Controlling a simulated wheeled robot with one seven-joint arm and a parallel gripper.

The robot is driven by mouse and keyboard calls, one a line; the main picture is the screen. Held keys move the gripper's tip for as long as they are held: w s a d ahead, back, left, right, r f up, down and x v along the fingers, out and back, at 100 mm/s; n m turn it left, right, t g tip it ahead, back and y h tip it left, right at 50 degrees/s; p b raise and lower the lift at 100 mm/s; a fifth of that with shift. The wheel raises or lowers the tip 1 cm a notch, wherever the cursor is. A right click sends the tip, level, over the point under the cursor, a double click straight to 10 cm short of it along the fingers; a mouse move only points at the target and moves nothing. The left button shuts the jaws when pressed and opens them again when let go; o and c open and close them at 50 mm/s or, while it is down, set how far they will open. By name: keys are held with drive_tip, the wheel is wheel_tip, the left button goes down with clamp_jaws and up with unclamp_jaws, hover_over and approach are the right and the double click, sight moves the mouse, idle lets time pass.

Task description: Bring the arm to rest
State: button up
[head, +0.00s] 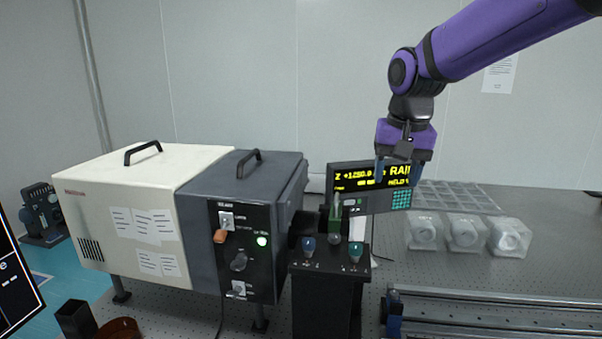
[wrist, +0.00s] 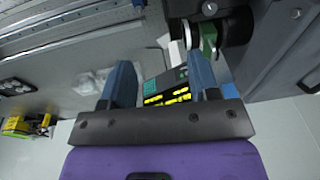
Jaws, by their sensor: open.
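My purple arm reaches in from the upper right in the head view. My gripper (head: 402,172) points down in front of the display unit, with its blue fingers apart. In the wrist view my gripper (wrist: 165,80) shows two blue fingers spread with nothing held between them. Behind the gap is the display unit (head: 345,182) with yellow text and a teal keypad; it also shows in the wrist view (wrist: 166,98). The gripper hides part of this display in the head view.
A cream and dark grey instrument box (head: 240,185) with a switch panel stands at left. A black stand (head: 328,290) with small knobs is in front. Wrapped round parts (head: 467,232) and a tray (head: 460,194) lie at right. A metal rail (head: 490,308) crosses the front right.

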drive_tip(key=s+d+t, duration=0.1)
drive_tip(key=s+d, duration=0.3)
drive_tip(key=s, duration=0.3)
drive_tip(key=s+d+n+t, duration=0.1)
drive_tip(key=s+d, duration=0.3)
drive_tip(key=s, duration=0.4)
drive_tip(key=s+d+n+t, duration=0.1)
drive_tip(key=s+d, duration=0.3)
drive_tip(key=s, duration=0.4)
drive_tip(key=shift+s+d+t, duration=0.15)
drive_tip(key=shift+s+t, duration=0.05)
drive_tip(key=shift+t, duration=0.1)
